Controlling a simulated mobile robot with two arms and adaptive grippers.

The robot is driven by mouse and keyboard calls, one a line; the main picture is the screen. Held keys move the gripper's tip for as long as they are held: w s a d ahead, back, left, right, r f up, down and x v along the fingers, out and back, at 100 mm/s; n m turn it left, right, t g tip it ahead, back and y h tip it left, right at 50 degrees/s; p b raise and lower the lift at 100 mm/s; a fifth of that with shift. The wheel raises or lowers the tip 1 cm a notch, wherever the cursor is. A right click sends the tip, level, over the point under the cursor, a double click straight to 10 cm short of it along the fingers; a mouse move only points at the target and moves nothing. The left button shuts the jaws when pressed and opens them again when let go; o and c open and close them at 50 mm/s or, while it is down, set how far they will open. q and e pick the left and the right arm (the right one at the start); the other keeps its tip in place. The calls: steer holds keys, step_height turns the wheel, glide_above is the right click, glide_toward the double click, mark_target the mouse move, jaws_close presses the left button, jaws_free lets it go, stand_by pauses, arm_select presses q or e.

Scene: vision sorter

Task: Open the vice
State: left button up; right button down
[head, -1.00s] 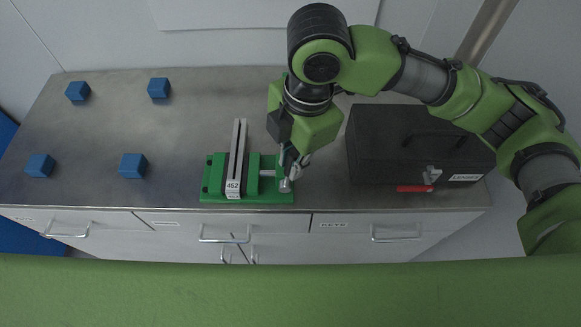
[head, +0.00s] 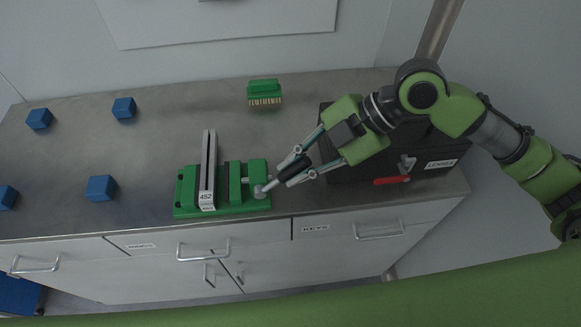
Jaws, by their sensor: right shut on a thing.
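The green vice (head: 187,203) stands near the front edge of the bench. A tall grey plate (head: 209,165) with a white label reading 452 sits upright between its jaws. The vice screw ends in a round metal knob (head: 260,191) on the right side. A handle with a black grip (head: 291,169) runs from this knob up and to the right. My right gripper (head: 295,167) is shut on the handle, its fingers on either side of the black grip. My left gripper is out of view.
A green brush (head: 264,91) lies at the back. Several blue cubes (head: 101,188) lie left. Drawers (head: 345,232) are below.

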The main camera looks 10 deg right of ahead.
stand_by(0.5)
steer(key=c, duration=2)
jaws_free()
steer(key=shift+o, duration=0.2)
steer(key=shift+d, duration=0.1)
steer(key=v, duration=1.2)
steer(key=shift+f, duration=0.2)
